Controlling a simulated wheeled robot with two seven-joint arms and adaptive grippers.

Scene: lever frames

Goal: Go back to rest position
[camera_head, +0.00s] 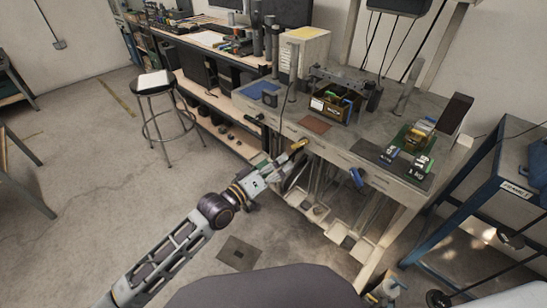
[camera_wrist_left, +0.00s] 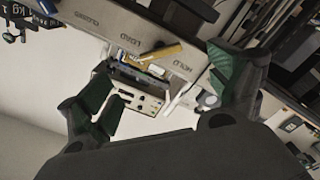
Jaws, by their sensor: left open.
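My left arm comes in from the lower left in the head view, and its gripper (camera_head: 286,168) is in front of the workbench's front edge. A yellow lever handle (camera_head: 298,146) shows at that edge, just beyond the gripper. In the left wrist view my left gripper (camera_wrist_left: 168,95) is open, with dark green pads and nothing between the fingers. The yellow lever (camera_wrist_left: 155,53) shows beyond the fingers, apart from them, by the upside-down words LOAD and HOLD on the front panel (camera_wrist_left: 110,25). My right gripper is in neither view.
The workbench (camera_head: 345,145) holds a box of parts (camera_head: 333,104) and small weights on a dark mat (camera_head: 384,153). A stool (camera_head: 155,85) stands at the left and a blue frame (camera_head: 485,185) at the right. The floor (camera_head: 90,170) at the left is clear.

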